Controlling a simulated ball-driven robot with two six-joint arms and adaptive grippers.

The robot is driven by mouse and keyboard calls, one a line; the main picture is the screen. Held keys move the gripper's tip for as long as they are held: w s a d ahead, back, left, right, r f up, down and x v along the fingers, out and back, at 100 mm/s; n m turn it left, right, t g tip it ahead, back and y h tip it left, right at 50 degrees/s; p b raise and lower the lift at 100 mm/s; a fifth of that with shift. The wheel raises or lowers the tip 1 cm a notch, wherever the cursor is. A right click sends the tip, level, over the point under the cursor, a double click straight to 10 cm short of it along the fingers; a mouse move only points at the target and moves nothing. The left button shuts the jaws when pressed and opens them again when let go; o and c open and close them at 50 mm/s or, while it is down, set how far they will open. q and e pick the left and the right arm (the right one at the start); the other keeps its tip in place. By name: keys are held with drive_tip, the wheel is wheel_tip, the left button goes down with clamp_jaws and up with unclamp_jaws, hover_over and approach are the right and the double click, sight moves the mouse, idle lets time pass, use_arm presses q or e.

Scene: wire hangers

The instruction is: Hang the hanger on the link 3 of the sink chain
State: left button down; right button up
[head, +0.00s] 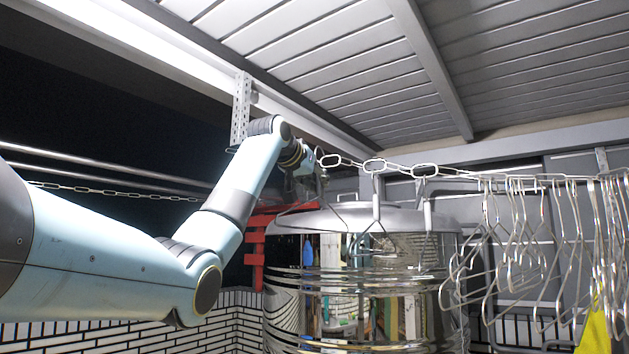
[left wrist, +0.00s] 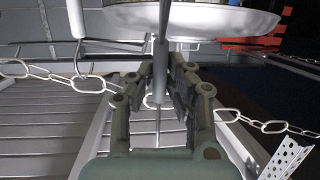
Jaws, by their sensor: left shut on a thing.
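My left gripper (head: 311,164) is at the left end of the large pale links of the sink chain (head: 375,159), high in front of the steel tank. It also shows in the left wrist view (left wrist: 160,80), its fingers shut on the upright grey wire stem of the hanger (left wrist: 163,35). In the head view that hanger (head: 323,188) hangs below the gripper, its wire thin against the tank. The sink chain (left wrist: 88,77) runs behind the fingers in the wrist view. I cannot tell whether the hook is around a link. My right gripper is not in view.
Another hanger (head: 376,200) hangs from the chain just right of the gripper. Several wire hangers (head: 488,240) crowd the right side. The shiny tank (head: 345,285) stands below the chain. A perforated bracket (head: 240,110) is behind the arm; red bars (head: 255,250) stand left of the tank.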

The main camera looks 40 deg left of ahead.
sight(330, 207)
use_arm(q)
drive_tip(key=shift+w+a, duration=0.2)
drive_tip(key=shift+w, duration=0.75)
drive_tip(key=shift+w+a, duration=0.2)
drive_tip(key=shift+w, duration=0.5)
drive_tip(key=shift+w+a, duration=0.15)
drive_tip(key=shift+w, duration=0.5)
drive_tip(key=shift+w+a+f, duration=0.2)
drive_tip(key=shift+w+f, duration=0.65)
drive_tip(key=shift+w, duration=0.1)
drive_tip(key=shift+w+a+f, duration=0.1)
drive_tip(key=shift+w+f, duration=0.05)
drive_tip(key=shift+w, duration=0.4)
drive_tip(key=shift+f, duration=0.3)
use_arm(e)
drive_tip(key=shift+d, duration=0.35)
use_arm(q)
drive_tip(key=c, duration=1.2)
unclamp_jaws()
